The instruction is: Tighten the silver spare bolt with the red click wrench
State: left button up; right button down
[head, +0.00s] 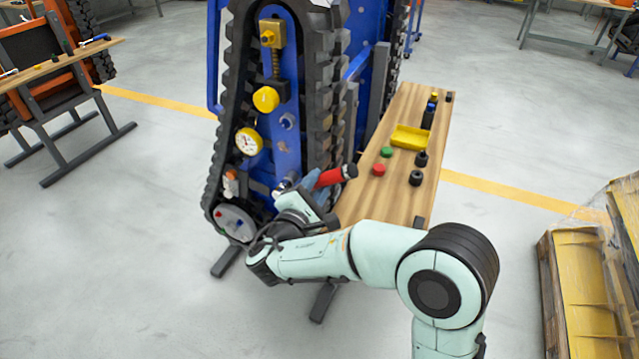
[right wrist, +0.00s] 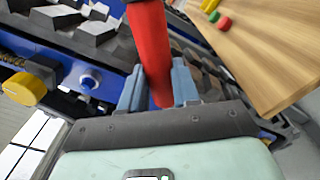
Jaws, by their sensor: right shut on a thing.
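The red click wrench (head: 335,177) has a red handle with a dark end that points up and to the right. My right gripper (head: 312,188) is shut on it beside the blue carrier. In the right wrist view the red handle (right wrist: 148,45) stands between the two blue-grey fingers (right wrist: 158,90). A small silver-blue bolt head (head: 287,121) sits on the blue plate inside the track and also shows in the right wrist view (right wrist: 88,81), apart from the wrench. I cannot tell whether it is the spare bolt. My left gripper is not in view.
The black track (head: 322,75) rises close by my gripper. The wooden bench (head: 400,190) holds a yellow tray (head: 409,137) and red, green and black caps.

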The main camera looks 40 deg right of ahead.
pick_arm(q)
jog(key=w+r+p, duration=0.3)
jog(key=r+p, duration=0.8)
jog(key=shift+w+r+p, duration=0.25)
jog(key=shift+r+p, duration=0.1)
jog(key=shift+p, duration=0.05)
pick_arm(e)
jog(key=w+a+r+n, duration=0.2)
jog(key=w+r+n, duration=0.2)
jog(key=w+n, duration=0.1)
jog(key=shift+w+r+n, duration=0.2)
jog(key=shift+n, duration=0.2)
dwell(0.8)
jog(key=shift+s+a, duration=0.1)
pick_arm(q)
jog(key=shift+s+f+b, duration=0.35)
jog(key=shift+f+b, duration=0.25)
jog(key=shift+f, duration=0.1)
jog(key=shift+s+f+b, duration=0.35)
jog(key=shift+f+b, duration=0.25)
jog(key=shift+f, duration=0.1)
pick_arm(e)
jog(key=shift+s+d+f+m, duration=0.25)
jog(key=shift+s+f+m, duration=0.1)
jog(key=shift+s+m, duration=0.25)
